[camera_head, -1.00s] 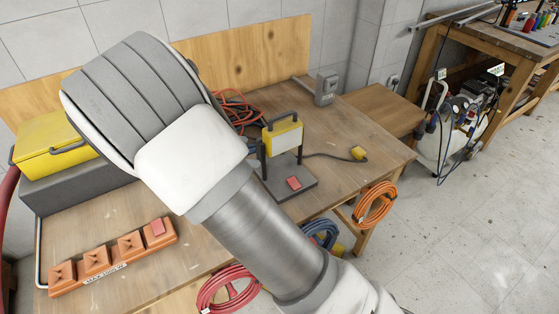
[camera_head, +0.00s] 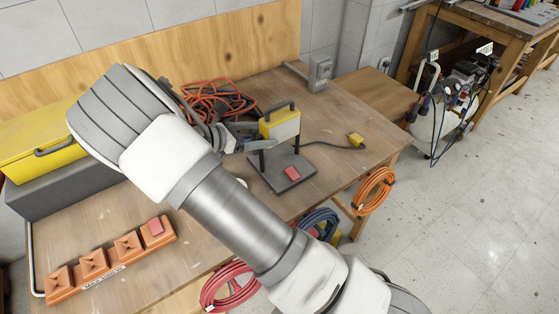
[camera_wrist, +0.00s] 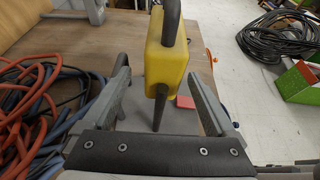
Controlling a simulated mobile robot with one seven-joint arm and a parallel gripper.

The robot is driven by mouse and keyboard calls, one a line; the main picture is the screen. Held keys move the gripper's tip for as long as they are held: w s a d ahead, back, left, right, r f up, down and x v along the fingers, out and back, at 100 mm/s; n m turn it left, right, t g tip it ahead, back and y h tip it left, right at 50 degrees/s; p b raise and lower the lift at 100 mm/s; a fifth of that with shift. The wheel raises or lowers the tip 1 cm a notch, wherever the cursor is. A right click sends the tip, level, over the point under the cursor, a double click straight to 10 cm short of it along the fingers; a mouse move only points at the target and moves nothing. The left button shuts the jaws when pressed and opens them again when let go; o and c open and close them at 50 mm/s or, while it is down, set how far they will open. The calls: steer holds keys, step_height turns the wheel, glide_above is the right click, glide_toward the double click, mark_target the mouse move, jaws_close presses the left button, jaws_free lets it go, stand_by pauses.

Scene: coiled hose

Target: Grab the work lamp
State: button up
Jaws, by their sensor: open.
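The work lamp (camera_head: 284,126) stands upright on the wooden bench. It has a yellow housing with a pale front, a dark top handle, thin legs and a flat grey base with a red patch. In the wrist view the lamp (camera_wrist: 167,60) shows its yellow housing and dark handle between the two spread fingers, beyond the grey palm. My gripper (camera_wrist: 160,82) is open and empty. In the head view my gripper (camera_head: 256,138) is at the lamp's left side, partly hidden by my own wrist. I cannot tell whether a finger touches the lamp.
A tangle of orange and dark cable (camera_head: 215,97) lies behind and left. A yellow case (camera_head: 40,150) and an orange socket block (camera_head: 110,262) are on the left side of the bench. Orange hose (camera_head: 374,190) hangs at the edge.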

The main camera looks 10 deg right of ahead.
mark_target(280, 131)
steer(key=shift+x, duration=3.35)
steer(key=shift+s+d+r, duration=0.1)
steer(key=shift+s+r, duration=0.05)
steer(key=shift+s, duration=0.05)
jaws_close()
steer(key=shift+r, duration=0.15)
